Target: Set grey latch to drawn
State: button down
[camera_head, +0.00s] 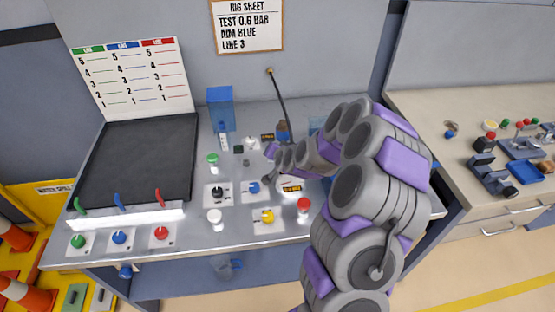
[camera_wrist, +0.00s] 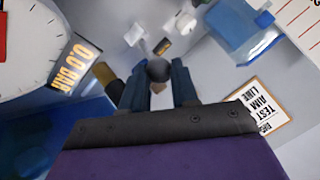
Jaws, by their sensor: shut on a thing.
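In the wrist view my gripper (camera_wrist: 158,76) has its two dark fingers on either side of a round grey knob, which I take to be the grey latch (camera_wrist: 158,70). The gripper is shut on it. A pale stem shows just beyond the knob. In the head view my gripper (camera_head: 271,151) is at the back middle of the bench panel, and my arm comes in from the right. The latch cannot be made out there. Whether it stands drawn or not cannot be told.
A round gauge (camera_wrist: 30,45) with a 0.0 BAR display (camera_wrist: 72,64) is close beside my gripper. A blue container (camera_head: 221,108) stands at the back. Colored knobs and a black board (camera_head: 140,160) fill the bench's left and front. A second bench (camera_head: 440,110) is at right.

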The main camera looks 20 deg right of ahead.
jog(key=shift+s+a+f, duration=0.2)
jog(key=shift+s+f, duration=0.05)
jog(key=shift+f, duration=0.15)
jog(key=c, duration=1.3)
grip_release()
jog(key=o, duration=0.4)
jog(key=shift+r, duration=0.15)
jog(key=shift+o, duration=0.2)
jog(key=shift+d+r, duration=0.1)
jog(key=shift+r, duration=0.1)
